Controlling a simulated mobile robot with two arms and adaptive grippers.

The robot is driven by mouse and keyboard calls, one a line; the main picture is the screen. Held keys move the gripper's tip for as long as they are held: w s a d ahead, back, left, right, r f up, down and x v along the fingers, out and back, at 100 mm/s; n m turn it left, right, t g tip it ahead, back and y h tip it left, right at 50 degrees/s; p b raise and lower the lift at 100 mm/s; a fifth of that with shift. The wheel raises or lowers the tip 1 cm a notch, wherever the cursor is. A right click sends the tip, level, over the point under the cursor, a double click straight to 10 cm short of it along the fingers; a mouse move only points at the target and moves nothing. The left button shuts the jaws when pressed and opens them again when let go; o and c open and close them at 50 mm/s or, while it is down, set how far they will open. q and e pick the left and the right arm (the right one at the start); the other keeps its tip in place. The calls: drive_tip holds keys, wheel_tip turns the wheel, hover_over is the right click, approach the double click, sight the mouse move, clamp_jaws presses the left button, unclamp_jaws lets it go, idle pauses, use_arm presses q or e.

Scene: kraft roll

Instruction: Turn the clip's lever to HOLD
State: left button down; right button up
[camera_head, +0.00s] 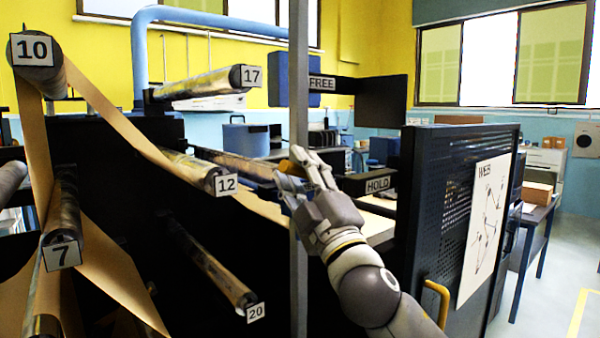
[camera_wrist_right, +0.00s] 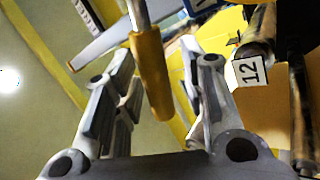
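The lever shows in the right wrist view as a metal rod with a yellow grip (camera_wrist_right: 152,75), between the two fingers of my right gripper (camera_wrist_right: 155,85), with a gap visible on each side. In the head view, a small part of the yellow grip (camera_head: 289,168) shows beside the fingertips of my right gripper (camera_head: 304,172); the rest is hidden. The HOLD label (camera_head: 377,185) is on a dark bar just right of the gripper. The FREE label (camera_head: 322,83) is higher up, beside a blue block (camera_head: 291,79). My left gripper is out of view.
A grey upright post (camera_head: 298,265) stands right beside the gripper. Rollers labelled 12 (camera_head: 226,184), 17 (camera_head: 251,77) and 20 (camera_head: 255,312) lie to the left, with brown paper (camera_head: 115,270) running over the machine. A black perforated panel (camera_head: 440,200) with a web diagram stands to the right.

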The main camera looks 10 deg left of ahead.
drive_tip(key=v, duration=1.2)
drive_tip(key=shift+d, duration=0.1)
